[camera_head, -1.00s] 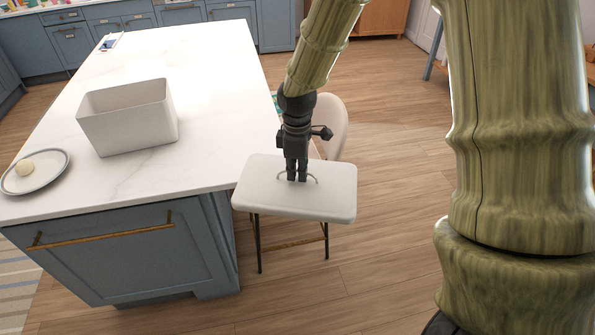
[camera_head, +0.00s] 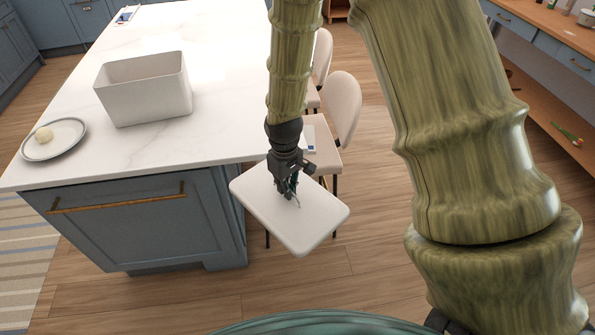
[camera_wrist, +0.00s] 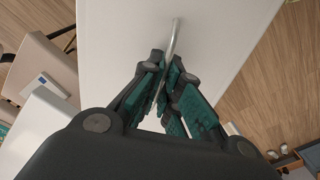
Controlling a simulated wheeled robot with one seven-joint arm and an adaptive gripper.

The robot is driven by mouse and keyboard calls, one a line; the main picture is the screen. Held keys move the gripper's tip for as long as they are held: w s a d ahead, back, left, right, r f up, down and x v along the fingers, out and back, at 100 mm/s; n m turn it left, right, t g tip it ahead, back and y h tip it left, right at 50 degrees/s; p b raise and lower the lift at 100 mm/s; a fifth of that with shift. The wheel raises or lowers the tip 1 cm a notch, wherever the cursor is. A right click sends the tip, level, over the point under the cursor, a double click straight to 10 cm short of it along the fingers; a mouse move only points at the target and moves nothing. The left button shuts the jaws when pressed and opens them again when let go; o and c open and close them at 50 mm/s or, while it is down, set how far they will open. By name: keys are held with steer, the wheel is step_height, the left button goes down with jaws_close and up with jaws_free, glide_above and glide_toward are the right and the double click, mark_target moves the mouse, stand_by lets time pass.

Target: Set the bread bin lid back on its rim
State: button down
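The bread bin lid (camera_head: 262,205) is a pale rounded rectangle with a thin arched metal handle. It is held level in the air off the island's right corner. My gripper (camera_head: 288,192) is above its middle, with its fingers shut around the handle. The wrist view shows the handle (camera_wrist: 176,42) between the teal finger pads of my gripper (camera_wrist: 165,85), and the lid's flat top (camera_wrist: 215,40) beyond. The bread bin (camera_head: 147,103) is an open pale box, upright on the white island top, to the left of the lid and apart from it.
A grey plate (camera_head: 70,142) with a pale round item (camera_head: 43,134) lies left of the bin on the island (camera_head: 220,110). Cream chairs (camera_head: 341,105) stand along the island's right side, close behind the lid. Open wooden floor (camera_head: 330,285) lies in front.

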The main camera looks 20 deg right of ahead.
mark_target(274, 202)
steer(key=shift+s+a+f+m, duration=0.15)
steer(key=shift+a+f+m, duration=0.85)
steer(key=shift+f, duration=0.35)
steer(key=shift+s+a+f+m, duration=0.1)
steer(key=shift+a+f+m, duration=0.8)
steer(key=shift+a+f, duration=0.3)
steer(key=shift+d+f, duration=0.1)
